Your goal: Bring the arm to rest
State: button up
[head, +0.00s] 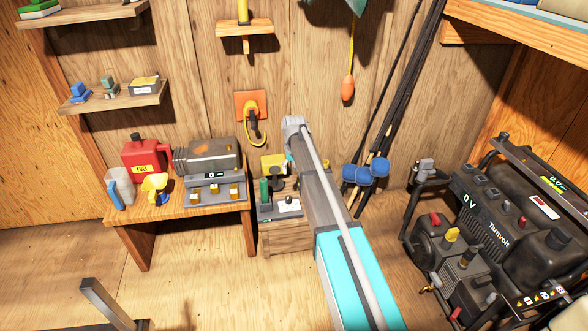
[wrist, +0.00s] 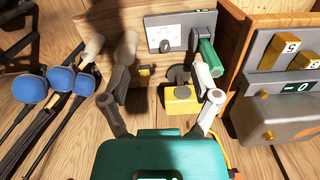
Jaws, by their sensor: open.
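My arm (head: 347,262) reaches from the bottom of the head view up towards the back wall, past the right side of a small crate (head: 286,240). My gripper shows in the wrist view (wrist: 163,60), with its two fingers spread and nothing between them. A panel with a white dial (wrist: 180,31) is further back. In the head view the gripper itself is mostly hidden by the arm.
A wooden bench (head: 180,208) at left holds a red can (head: 145,157), a jug (head: 119,186) and a grey machine (head: 209,157). Fishing rods with blue grips (head: 357,175) lean right of my arm. Dark machinery (head: 470,262) fills the right side. Floor at left is partly clear.

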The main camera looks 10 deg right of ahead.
jog(key=shift+s, duration=0.1)
jog(key=s, duration=3.1)
notch_tip(320, 180, up, 32)
jog(key=p, duration=3.1)
jog(key=shift+f+n+p, duration=0.25)
jog(key=shift+n+p, duration=0.05)
